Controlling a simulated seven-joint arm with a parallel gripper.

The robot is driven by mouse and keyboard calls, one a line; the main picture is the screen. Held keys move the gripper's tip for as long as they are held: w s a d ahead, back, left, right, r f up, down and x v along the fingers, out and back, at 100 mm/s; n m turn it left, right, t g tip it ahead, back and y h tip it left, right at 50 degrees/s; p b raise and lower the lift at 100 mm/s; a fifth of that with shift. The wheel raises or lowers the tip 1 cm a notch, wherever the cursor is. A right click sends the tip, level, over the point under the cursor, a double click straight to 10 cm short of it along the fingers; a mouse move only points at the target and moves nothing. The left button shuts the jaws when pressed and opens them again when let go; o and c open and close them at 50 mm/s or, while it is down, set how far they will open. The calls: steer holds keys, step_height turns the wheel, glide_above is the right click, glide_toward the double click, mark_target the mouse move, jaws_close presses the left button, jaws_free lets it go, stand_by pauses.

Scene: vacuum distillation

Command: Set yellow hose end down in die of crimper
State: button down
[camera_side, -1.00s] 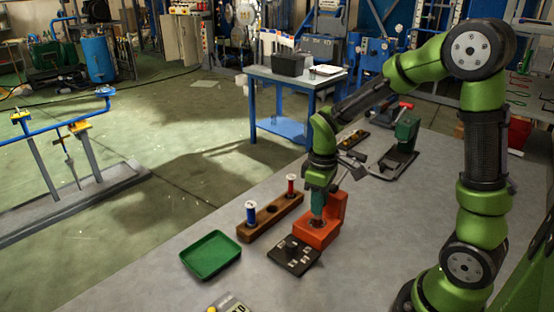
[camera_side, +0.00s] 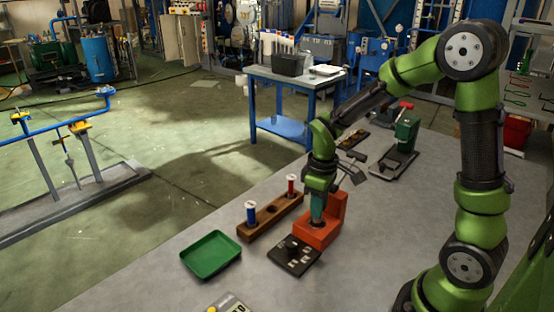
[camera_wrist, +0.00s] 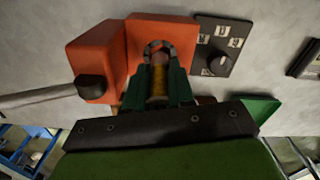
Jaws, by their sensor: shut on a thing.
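The orange crimper (camera_side: 333,217) stands on the grey bench, and it fills the upper middle of the wrist view (camera_wrist: 100,50). Its dark ring-shaped die (camera_wrist: 160,46) shows just beyond my fingertips. My gripper (camera_side: 317,214) points down over the crimper's base. In the wrist view its teal fingers (camera_wrist: 158,85) are shut on the yellow hose end (camera_wrist: 157,78), which is upright between them. The hose's lower tip is at the die, partly hidden by the fingers. I cannot tell how deep it sits. In the side view the fingers hide the hose.
A wooden rack (camera_side: 271,215) holds a blue spool-like piece (camera_side: 251,213) and a red one (camera_side: 291,186). A black dial plate (camera_side: 293,256) lies in front of the crimper. A green tray (camera_side: 210,254) is at left. A dark-green device (camera_side: 405,135) stands behind. Bench space at right is clear.

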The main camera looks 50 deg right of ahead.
steer(key=shift+f, duration=1.45)
stand_by(2.0)
steer(key=shift+c, duration=1.9)
jaws_free()
steer(key=shift+d, duration=0.1)
steer(key=shift+d, duration=0.1)
steer(key=shift+c, duration=0.5)
steer(key=shift+r, duration=0.1)
steer(key=shift+w+r, duration=0.1)
steer(key=shift+r, duration=1.45)
steer(key=shift+o, duration=0.8)
steer(key=shift+r, duration=1.9)
